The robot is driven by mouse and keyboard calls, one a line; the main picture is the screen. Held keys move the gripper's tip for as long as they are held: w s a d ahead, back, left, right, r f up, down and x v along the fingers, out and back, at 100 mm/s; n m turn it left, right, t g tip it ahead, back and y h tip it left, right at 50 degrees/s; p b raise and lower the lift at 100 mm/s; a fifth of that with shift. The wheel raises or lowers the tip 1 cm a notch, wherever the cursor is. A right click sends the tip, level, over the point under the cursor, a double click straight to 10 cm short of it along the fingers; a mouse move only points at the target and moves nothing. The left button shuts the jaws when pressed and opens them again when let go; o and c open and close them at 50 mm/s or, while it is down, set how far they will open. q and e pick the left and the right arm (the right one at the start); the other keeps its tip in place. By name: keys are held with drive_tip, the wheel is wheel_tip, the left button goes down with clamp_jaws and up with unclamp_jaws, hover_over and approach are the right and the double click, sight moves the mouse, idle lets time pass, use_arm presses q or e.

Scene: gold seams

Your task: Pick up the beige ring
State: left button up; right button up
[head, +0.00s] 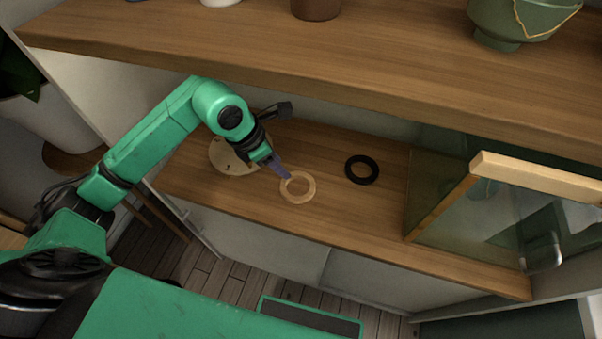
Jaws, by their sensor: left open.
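The beige ring (310,191) lies flat on the lower wooden shelf. My left gripper (284,172) reaches in from the left, with its purplish fingertips at the ring's upper left edge. The fingers are open, and the near part of the ring shows clear of them. I cannot tell whether the fingertips touch the ring. My right gripper is not in view.
A black ring (362,170) lies right of the beige one. A round pale disc (232,156) lies behind my left gripper. The upper shelf (330,65) overhangs the back. A wood-framed glass door (490,215) stands at the right.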

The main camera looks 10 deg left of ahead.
sight(292, 174)
use_arm(q)
drive_tip(key=shift+d+p+x, duration=0.25)
drive_tip(key=shift+p+x, duration=0.25)
drive_tip(key=shift+x, duration=0.65)
drive_tip(key=x, duration=0.2)
drive_tip(key=shift+w+f, duration=0.3)
clamp_jaws()
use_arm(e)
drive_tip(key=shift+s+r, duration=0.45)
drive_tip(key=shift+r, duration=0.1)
use_arm(q)
drive_tip(key=shift+a+r, duration=0.1)
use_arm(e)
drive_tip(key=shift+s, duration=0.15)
